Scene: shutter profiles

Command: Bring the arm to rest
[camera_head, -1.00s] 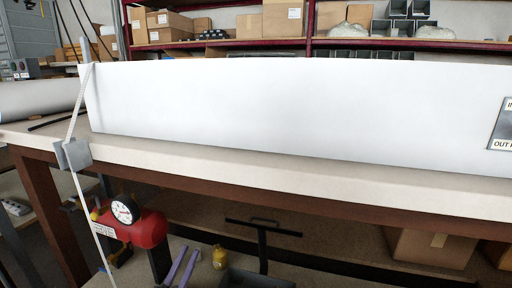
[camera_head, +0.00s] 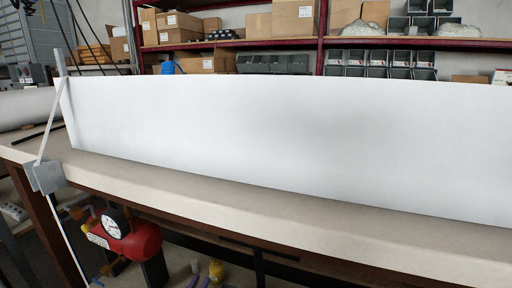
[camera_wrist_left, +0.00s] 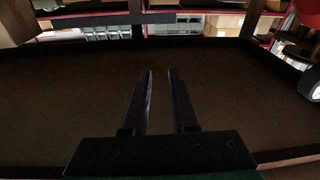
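My left gripper (camera_wrist_left: 161,105) shows in the left wrist view with its two dark purple fingers apart and nothing between them. It is over a dark brown flat surface (camera_wrist_left: 95,100). My right gripper is in neither view.
A long white panel (camera_head: 290,140) stands on the workbench (camera_head: 250,205). A grey block (camera_head: 46,177) with a white strip sits at the bench's left edge. The red device (camera_head: 135,243) and a small yellow object (camera_head: 216,270) are below. Shelves with boxes (camera_head: 294,19) stand behind.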

